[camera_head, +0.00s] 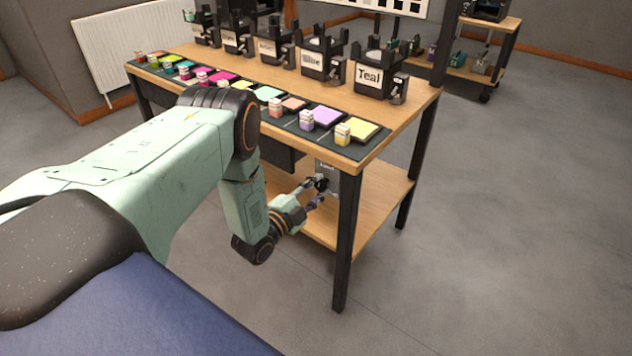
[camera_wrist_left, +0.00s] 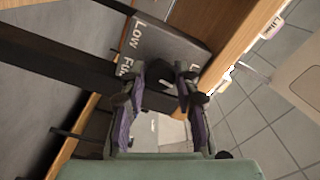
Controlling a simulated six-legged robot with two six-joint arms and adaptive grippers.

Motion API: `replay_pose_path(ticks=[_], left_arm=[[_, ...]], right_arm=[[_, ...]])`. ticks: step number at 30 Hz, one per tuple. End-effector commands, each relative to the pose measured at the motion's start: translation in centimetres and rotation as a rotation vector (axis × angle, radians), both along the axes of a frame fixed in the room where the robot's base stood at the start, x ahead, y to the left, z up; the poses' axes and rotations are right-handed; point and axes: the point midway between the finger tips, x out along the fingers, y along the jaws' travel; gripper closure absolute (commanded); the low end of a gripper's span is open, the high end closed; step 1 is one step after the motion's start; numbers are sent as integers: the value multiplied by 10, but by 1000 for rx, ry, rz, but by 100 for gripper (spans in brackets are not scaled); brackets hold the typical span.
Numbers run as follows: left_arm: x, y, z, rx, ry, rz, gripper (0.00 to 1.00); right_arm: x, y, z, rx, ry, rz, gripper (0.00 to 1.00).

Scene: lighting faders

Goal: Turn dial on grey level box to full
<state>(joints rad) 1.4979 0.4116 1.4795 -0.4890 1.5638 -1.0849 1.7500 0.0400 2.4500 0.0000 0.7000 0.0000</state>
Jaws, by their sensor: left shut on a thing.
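The grey level box (camera_head: 327,167) is mounted under the tabletop near the front right leg, partly behind my gripper in the head view. In the left wrist view the dark grey box (camera_wrist_left: 170,42) shows the white words "Low" and, partly hidden, "Full". Its black dial (camera_wrist_left: 160,76) sits between my fingertips. The dial also shows as a small dark knob (camera_head: 321,183) in the head view. My left gripper (camera_head: 314,190) is shut on the dial, with a purple-padded finger on each side in the wrist view (camera_wrist_left: 158,88). I cannot tell where the dial points.
The wooden table (camera_head: 415,98) carries several labelled black holders, including "Teal" (camera_head: 370,76), and a row of colour swatches with small bottles. A lower shelf (camera_head: 375,195) and a black leg (camera_head: 347,240) are close to my gripper. The floor at right is clear.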

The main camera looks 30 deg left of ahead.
Motion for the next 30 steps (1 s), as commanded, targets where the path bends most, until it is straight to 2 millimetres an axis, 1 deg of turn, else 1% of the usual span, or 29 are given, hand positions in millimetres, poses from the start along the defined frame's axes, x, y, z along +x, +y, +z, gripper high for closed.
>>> replay_pose_path(ticks=[1, 9, 30], left_arm=[[-2, 0, 1, 43, 3, -1, 100], [-2, 0, 1, 298, -18, -2, 100], [-2, 0, 1, 960, -70, -3, 100]], right_arm=[[0, 0, 7, 0, 0, 0, 100], [0, 0, 26, 0, 0, 0, 100], [0, 0, 64, 0, 0, 0, 100]])
